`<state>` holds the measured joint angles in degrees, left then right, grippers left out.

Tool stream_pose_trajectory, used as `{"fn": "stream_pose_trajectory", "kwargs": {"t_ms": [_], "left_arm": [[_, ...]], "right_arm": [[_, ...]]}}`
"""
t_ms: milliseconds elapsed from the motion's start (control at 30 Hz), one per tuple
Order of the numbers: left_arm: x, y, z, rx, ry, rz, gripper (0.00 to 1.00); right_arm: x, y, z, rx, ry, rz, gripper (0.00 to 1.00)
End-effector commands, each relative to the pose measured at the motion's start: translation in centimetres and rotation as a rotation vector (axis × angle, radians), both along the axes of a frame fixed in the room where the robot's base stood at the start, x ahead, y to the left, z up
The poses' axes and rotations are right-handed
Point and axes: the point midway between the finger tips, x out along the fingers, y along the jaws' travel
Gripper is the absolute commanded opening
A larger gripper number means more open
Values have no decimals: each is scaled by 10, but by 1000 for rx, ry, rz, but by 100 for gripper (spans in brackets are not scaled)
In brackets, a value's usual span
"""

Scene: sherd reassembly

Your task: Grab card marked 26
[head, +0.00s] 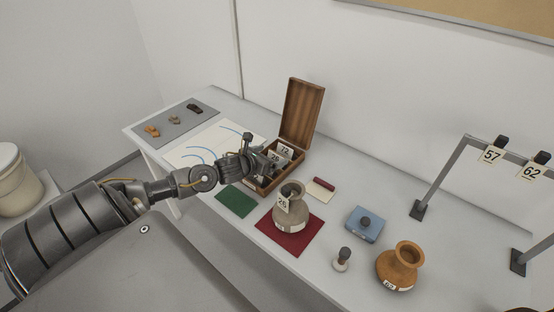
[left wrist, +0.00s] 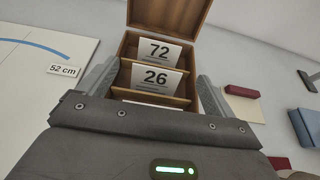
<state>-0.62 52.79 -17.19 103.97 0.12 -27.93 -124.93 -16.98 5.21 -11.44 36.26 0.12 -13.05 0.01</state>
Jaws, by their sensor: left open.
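The card marked 26 (left wrist: 155,78) stands in a compartment of the open wooden box (head: 301,112), in front of the card marked 72 (left wrist: 159,51). In the head view the card 26 (head: 274,157) and the card 72 (head: 286,149) show just right of my left gripper (head: 258,160). In the left wrist view the left gripper (left wrist: 155,92) is open, with one finger on each side of card 26 and nothing held. A third card's edge shows nearer, mostly hidden by the gripper body. My right gripper is not in view.
A grey vase (head: 291,211) with a tag 26 stands on a red mat (head: 270,232) in front of the box. A green mat (head: 237,200), blue box (head: 364,224), orange pot (head: 400,265) and small stamp-like object (head: 342,259) lie around. A rack with tags stands at right.

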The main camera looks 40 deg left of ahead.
Motion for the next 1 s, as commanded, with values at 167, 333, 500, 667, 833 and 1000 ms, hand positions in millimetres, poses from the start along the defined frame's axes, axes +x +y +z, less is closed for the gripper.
{"fn": "stream_pose_trajectory", "kwargs": {"t_ms": [167, 333, 500, 667, 833, 1000], "left_arm": [[21, 2, -15, -4, -1, 4, 91], [37, 2, -23, -2, 1, 1, 91], [39, 2, -24, -1, 1, 0, 91], [39, 2, -24, -1, 0, 0, 82], [38, 2, -23, -1, 0, 0, 60], [38, 2, -23, -1, 0, 0, 44]], "right_arm": [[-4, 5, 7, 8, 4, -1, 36], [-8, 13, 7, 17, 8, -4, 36], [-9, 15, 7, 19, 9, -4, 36], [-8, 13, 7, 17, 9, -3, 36], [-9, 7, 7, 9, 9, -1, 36], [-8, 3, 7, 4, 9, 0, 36]]}}
